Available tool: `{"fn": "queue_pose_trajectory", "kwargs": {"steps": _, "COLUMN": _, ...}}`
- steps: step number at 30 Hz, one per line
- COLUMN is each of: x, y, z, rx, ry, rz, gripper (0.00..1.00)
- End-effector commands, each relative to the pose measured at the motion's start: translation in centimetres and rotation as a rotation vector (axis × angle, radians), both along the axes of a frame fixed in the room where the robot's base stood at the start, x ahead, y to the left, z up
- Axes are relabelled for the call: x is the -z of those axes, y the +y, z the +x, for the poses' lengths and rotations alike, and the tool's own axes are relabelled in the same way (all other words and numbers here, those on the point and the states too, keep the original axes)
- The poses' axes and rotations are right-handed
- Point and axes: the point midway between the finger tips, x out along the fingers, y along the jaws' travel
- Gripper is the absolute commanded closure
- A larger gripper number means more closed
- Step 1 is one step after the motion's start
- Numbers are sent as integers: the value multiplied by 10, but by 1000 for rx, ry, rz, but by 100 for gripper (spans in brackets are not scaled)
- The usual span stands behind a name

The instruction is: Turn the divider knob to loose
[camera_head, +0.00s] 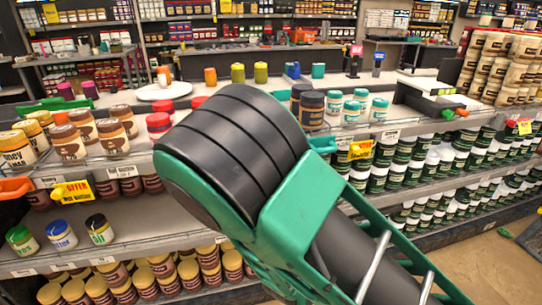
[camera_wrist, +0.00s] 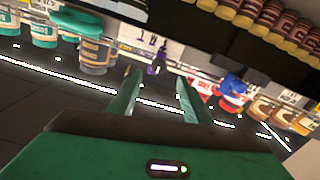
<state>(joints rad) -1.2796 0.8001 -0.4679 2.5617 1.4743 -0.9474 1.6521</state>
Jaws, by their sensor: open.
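In the wrist view my gripper (camera_wrist: 158,85) is open, with two green fingers apart and nothing held between them. A small dark purple knob-like part (camera_wrist: 156,64) shows at the shelf edge beyond the fingertips, roughly between them; I cannot tell whether it is the divider knob or how it is turned. In the head view my arm covers the middle of the shelf and hides my gripper. Orange handle-like parts (camera_head: 16,187) and a green one (camera_head: 322,144) show along the shelf front; I cannot tell which belongs to a divider.
Brown-lidded jars (camera_head: 83,137) stand on the upper shelf at left, and teal-lidded jars (camera_head: 361,98) right of my arm. Yellow offer tags (camera_head: 73,192) hang at the shelf edges. Dark green jars (camera_head: 400,150) fill the lower right shelf. Open floor (camera_head: 485,268) shows at lower right.

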Motion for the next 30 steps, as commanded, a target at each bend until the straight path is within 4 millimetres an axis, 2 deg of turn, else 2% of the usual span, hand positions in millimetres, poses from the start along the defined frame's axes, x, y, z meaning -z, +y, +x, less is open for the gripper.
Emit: {"fn": "queue_pose_trajectory", "kwargs": {"steps": 30, "x": -1, "y": 11, "z": 51, "rx": 7, "ry": 0, "rz": 5, "gripper": 55}}
